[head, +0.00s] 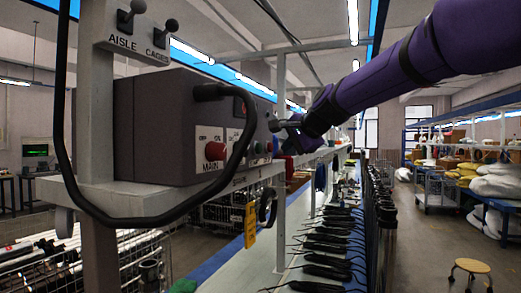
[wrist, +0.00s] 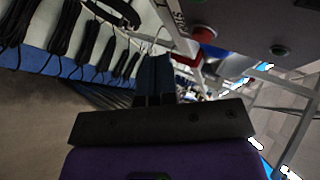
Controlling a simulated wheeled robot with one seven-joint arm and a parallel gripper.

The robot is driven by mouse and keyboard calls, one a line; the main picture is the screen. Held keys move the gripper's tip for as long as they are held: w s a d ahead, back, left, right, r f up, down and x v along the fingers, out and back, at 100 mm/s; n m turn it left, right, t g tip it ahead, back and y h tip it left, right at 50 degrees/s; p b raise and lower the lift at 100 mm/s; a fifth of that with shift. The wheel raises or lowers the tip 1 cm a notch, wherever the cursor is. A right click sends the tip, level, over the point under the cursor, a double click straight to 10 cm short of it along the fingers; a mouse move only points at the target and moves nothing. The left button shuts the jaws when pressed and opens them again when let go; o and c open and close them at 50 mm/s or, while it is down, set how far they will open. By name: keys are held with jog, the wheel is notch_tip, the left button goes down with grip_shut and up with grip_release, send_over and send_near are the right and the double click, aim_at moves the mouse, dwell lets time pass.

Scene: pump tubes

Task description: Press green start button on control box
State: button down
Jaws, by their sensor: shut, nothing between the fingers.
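The grey control box (head: 160,125) sits on a post-mounted shelf at the left of the head view, with its panel facing right. A small green button (head: 259,147) shows on the panel, right of the red knob (head: 215,151). In the wrist view a green button (wrist: 280,52) sits on the grey panel at the upper right. My gripper (head: 276,125) is beside the far end of the panel, a little above the button's height. Its fingers (wrist: 155,62) are shut and empty, with the button to their right in the wrist view. I cannot tell whether they touch the panel.
A black cable (head: 72,170) loops below the box. Two levers (head: 139,14) stand above it on a plate marked AISLE and CAGES. Several dark items lie in a row on the long bench (head: 232,265). A stool (head: 471,268) and open floor are at the right.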

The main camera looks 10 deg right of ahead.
jog(key=shift+w+a, duration=0.65)
jog(key=shift+a, duration=0.2)
jog(key=shift+w+a, duration=0.6)
jog(key=shift+a, duration=0.25)
jog(key=shift+a, duration=0.1)
dwell(0.8)
jog(key=shift+w+a, duration=0.2)
jog(key=shift+a, duration=0.05)
jog(key=shift+w+a, duration=0.4)
jog(key=shift+a, duration=0.1)
dwell(1.1)
jog(key=shift+s+d, duration=0.1)
jog(key=shift+s, duration=0.05)
jog(key=shift+s+d, duration=0.5)
jog(key=shift+d, duration=0.2)
jog(key=shift+d, duration=0.1)
jog(key=shift+s+d, duration=0.75)
jog(key=shift+d, duration=0.25)
jog(key=shift+s+d, duration=0.7)
jog(key=shift+d, duration=0.25)
